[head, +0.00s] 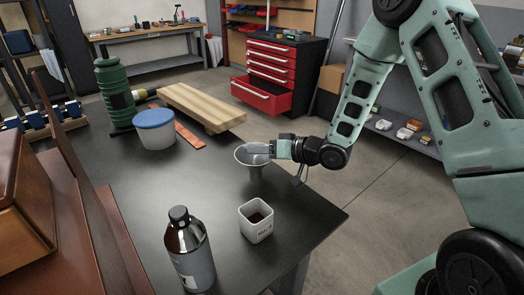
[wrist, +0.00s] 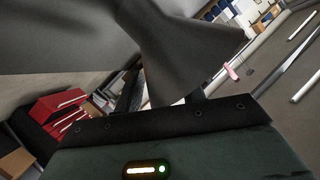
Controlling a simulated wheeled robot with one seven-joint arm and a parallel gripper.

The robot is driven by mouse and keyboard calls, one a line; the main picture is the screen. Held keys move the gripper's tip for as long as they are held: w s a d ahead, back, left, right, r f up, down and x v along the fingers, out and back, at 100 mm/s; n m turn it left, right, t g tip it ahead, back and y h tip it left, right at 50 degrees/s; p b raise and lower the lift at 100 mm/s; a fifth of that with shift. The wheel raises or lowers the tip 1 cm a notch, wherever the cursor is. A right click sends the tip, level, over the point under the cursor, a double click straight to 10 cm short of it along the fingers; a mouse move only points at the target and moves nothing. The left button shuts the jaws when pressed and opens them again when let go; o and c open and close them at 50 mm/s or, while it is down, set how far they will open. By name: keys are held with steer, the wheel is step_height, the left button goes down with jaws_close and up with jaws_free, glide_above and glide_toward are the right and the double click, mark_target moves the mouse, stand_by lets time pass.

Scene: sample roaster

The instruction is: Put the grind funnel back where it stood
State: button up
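The grind funnel (head: 251,158) is a grey cone, upright with its wide mouth up, at the right side of the dark table. My gripper (head: 270,150) reaches it from the right and its fingers are shut on the funnel. In the wrist view the funnel (wrist: 190,50) fills the upper middle as a large grey surface between the fingers (wrist: 163,95), and the fingertips are partly hidden. I cannot tell whether the funnel's lower end touches the table. A white square cup (head: 257,228) with dark contents stands in front of the funnel, apart from it.
A dark bottle (head: 189,250) stands at the table's front. A blue-lidded tub (head: 155,130), a green canister (head: 115,92) and a wooden board (head: 200,103) are at the back. A wooden box (head: 22,210) is at left. The middle of the table (head: 190,185) is clear.

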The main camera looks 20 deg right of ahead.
steer(key=shift+r, duration=0.2)
steer(key=p+v, duration=0.2)
steer(key=v, duration=1)
steer(key=s+a+r+n+g+h, duration=0.2)
steer(key=s+a+n+g+h, duration=0.15)
steer(key=a+h, duration=0.45)
steer(key=s+a+r+n+g, duration=0.1)
steer(key=s+a+r+g, duration=0.1)
steer(key=s, duration=0.9)
steer(key=s+a+r+n+g+h, duration=0.1)
steer(key=s+a+g, duration=0.4)
steer(key=s, duration=0.7)
steer(key=shift+a+r, duration=0.75)
steer(key=shift+a, duration=0.25)
steer(key=shift+w+r+n, duration=0.1)
steer(key=shift+n, duration=0.15)
